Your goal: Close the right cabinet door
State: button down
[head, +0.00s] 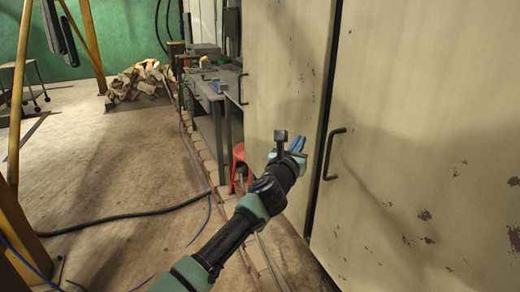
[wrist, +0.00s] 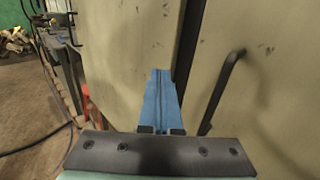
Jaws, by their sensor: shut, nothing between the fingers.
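The right cabinet door (head: 430,130) is a worn cream panel filling the right of the head view. It also shows in the wrist view (wrist: 280,110). Its black bar handle (head: 331,155) is near its left edge, and stands right of my fingers in the wrist view (wrist: 221,92). A narrow dark gap (head: 322,120) runs between this door and the cream panel to its left (head: 285,75). How far the door stands open is hard to tell. My gripper (head: 298,144) has its blue fingers together, empty, in front of the left panel, left of the handle and apart from it.
The left panel has its own black handle (head: 241,88). Beyond it are a grey workbench (head: 207,88) and a red stool (head: 238,160). A black cable (head: 130,213) crosses the floor, and a yellow frame (head: 14,100) stands at left. The floor between is mostly clear.

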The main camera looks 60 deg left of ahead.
jog(key=s+f+p, duration=0.1)
jog(key=s, duration=0.5)
jog(key=shift+s+a, duration=0.2)
jog(key=shift+a, duration=0.05)
jog(key=shift+s, duration=0.15)
jog(key=shift+f, duration=0.1)
